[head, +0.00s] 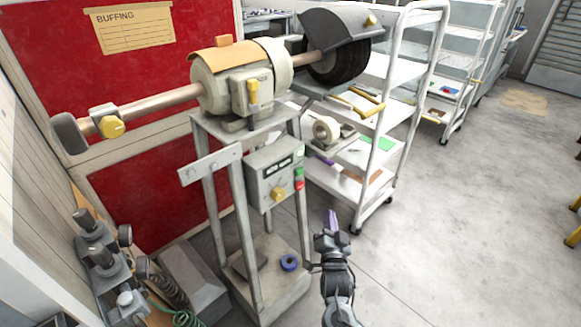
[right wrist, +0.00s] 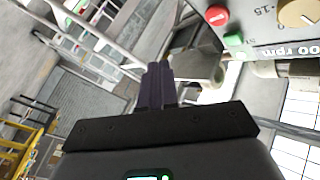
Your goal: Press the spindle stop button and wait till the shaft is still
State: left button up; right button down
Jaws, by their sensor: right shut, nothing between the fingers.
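The grey control box (head: 268,177) hangs on the front of the buffing stand. Its right side carries a green button (head: 299,172) above a red button (head: 299,185); a yellow knob (head: 278,194) is on its front. In the right wrist view the red button (right wrist: 216,16) and green button (right wrist: 235,40) show at upper right. My right gripper (head: 332,218) is shut and empty, below and right of the box, apart from the buttons. Its dark purple fingers (right wrist: 158,82) show in the wrist view. The shaft (head: 165,104) runs through the motor to the dark brush wheel (head: 340,66); whether it turns cannot be told. My left gripper is out of view.
A white shelf cart (head: 397,125) stands behind the stand at right. A tape roll (head: 326,130) sits on a small side shelf. A blue ring (head: 289,262) lies on the stand's base. Regulators and hoses (head: 100,255) are at lower left.

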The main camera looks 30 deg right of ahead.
aim_at(299, 185)
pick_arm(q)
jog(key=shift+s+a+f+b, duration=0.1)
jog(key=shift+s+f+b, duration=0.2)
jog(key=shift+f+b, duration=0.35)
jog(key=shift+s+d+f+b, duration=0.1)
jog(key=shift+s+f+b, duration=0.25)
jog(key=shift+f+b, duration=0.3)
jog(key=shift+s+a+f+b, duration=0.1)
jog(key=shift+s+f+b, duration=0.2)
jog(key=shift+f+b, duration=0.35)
pick_arm(e)
jog(key=w+a+r, duration=0.1)
jog(key=w+r, duration=0.3)
jog(key=w, duration=0.4)
jog(key=shift+w+a, duration=0.25)
jog(key=shift+a, duration=0.15)
